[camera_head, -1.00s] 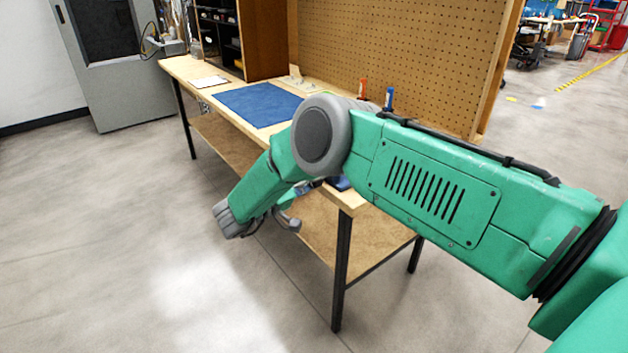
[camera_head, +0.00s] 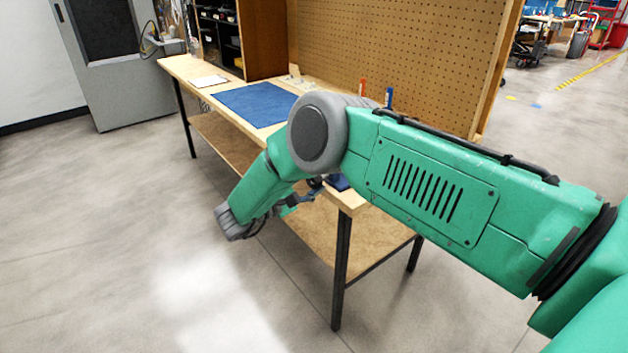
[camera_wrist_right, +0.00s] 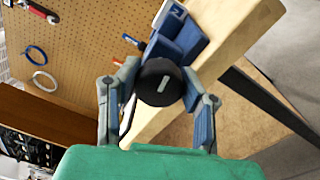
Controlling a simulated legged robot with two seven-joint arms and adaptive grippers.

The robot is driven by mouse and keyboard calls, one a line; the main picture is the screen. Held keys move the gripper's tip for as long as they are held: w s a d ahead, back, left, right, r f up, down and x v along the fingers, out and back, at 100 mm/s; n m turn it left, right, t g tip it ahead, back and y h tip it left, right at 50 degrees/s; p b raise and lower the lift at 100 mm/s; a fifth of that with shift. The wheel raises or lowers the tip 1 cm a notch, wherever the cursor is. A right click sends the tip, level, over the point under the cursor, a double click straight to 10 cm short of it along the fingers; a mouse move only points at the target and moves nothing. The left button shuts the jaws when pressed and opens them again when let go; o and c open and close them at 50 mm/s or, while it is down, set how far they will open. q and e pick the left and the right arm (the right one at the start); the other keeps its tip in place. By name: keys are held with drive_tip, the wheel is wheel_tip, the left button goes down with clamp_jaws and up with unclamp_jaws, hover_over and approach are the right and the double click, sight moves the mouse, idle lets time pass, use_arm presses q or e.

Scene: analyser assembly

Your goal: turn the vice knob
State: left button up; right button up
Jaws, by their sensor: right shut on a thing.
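The vice (camera_wrist_right: 178,42) is blue and fixed at the edge of the wooden workbench; part of it shows in the head view (camera_head: 339,183) below my arm. Its knob (camera_wrist_right: 160,82) is round and black with a pale bar mark on its face, tilted slightly from upright in the wrist view. My right gripper (camera_wrist_right: 160,100) has one finger on each side of the knob and is shut on it. In the head view the right gripper (camera_head: 290,204) is small and partly hidden by my forearm. My left gripper is in neither view.
The workbench (camera_head: 190,68) has a blue mat (camera_head: 255,104), a pegboard back (camera_head: 400,55) and a lower shelf (camera_head: 330,240). Orange-handled (camera_head: 362,87) and blue-handled (camera_head: 389,97) tools stand near the pegboard. The floor in front is clear.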

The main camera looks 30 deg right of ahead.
drive_tip(key=shift+s+a+f+n, duration=0.15)
drive_tip(key=shift+f+n, duration=0.15)
drive_tip(key=shift+n, duration=0.6)
drive_tip(key=o, duration=1.2)
drive_tip(key=shift+c, duration=0.2)
drive_tip(key=shift+w, duration=0.2)
drive_tip(key=shift+r, duration=0.15)
drive_tip(key=shift+a, duration=0.1)
drive_tip(key=s+a, duration=0.1)
drive_tip(key=a, duration=1.1)
drive_tip(key=shift+f, duration=0.3)
drive_tip(key=shift+d, duration=0.1)
